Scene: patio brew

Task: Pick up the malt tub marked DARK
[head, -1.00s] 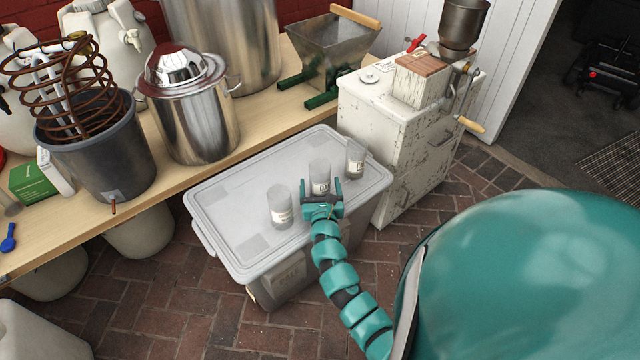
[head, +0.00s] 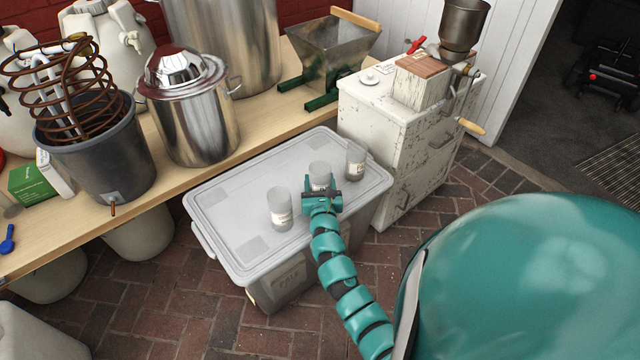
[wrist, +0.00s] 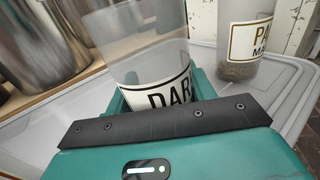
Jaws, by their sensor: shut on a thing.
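The malt tub marked DARK (wrist: 150,75) is a clear tub with a white label, seen close up in the wrist view. In the head view the tub (head: 319,169) is the middle one of three on the grey lidded crate (head: 240,181). My gripper (head: 321,193) is shut on this tub. The tub stands upright; I cannot tell whether it is clear of the lid. The gripper hides its lower part. A similar tub (head: 281,212) stands to its left, its label unreadable. Another tub (head: 355,160) stands to its right; in the wrist view its label begins "PA" (wrist: 248,40).
A wooden bench (head: 240,146) behind the crate holds a steel pot (head: 195,115), a bucket with a copper coil (head: 95,160) and a hopper mill (head: 330,50). A worn white cabinet (head: 400,135) stands close on the right. Brick floor (head: 215,325) is open in front.

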